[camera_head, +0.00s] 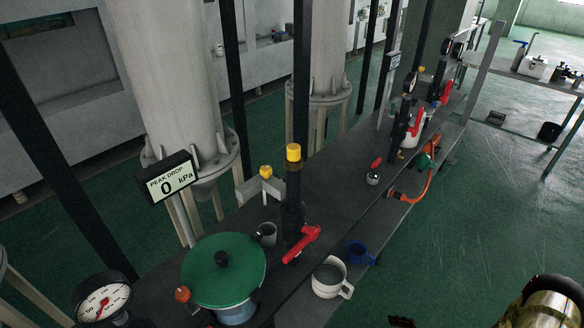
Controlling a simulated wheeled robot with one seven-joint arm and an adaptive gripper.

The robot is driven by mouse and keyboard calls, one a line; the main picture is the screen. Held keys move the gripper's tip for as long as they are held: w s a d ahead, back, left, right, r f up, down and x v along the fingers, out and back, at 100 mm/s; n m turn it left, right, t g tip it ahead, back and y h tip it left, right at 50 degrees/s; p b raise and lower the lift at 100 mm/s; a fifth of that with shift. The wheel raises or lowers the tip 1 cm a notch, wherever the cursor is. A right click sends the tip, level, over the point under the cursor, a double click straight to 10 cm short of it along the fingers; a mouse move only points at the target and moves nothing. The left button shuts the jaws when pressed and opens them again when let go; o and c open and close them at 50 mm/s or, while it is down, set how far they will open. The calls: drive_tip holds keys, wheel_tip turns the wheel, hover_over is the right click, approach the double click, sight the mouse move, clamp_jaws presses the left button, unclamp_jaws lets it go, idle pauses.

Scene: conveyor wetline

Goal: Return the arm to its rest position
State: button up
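Part of what looks like my own arm, a shiny metallic rounded link (550,302), shows at the bottom right corner. It is apart from the bench and over the green floor. No gripper fingers can be made out, so I cannot see whether the gripper holds anything. A small dark shape (401,321) is cut off by the bottom edge and I cannot tell what it is.
A long dark bench (335,205) carries a green-lidded pot (215,272), a red-handled valve (301,245), a white mug (329,278), a blue mug (359,253) and a grey cup (267,234). A display (168,188) reads 0 kPa.

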drive_tip(key=s+a+r+n+g+h+p, duration=0.1)
drive_tip(key=s+r+n+g+h, duration=0.3)
drive_tip(key=r, duration=0.7)
drive_tip(key=a+r+n+g+h, duration=0.1)
drive_tip(key=r+n+g, duration=0.1)
drive_tip(key=r+n, duration=0.65)
drive_tip(key=s+a+r+n+g+h+p, duration=0.1)
drive_tip(key=s+r+n+g+h, duration=0.2)
drive_tip(key=r, duration=1)
drive_tip(key=a+r+n+t+h, duration=0.1)
drive_tip(key=a+r+n+t, duration=0.1)
drive_tip(key=r, duration=0.6)
drive_tip(key=s+a+r+n+t+h+p, duration=0.1)
drive_tip(key=a+r+n+t, duration=0.2)
drive_tip(key=a+r, duration=0.3)
drive_tip(key=a+r+n+t, duration=0.2)
drive_tip(key=a+r+n, duration=0.2)
drive_tip(key=r, duration=0.6)
drive_tip(key=shift+s+a+r+n+h, duration=0.15)
drive_tip(key=shift+a+n+h, duration=0.25)
drive_tip(key=shift+a, duration=0.1)
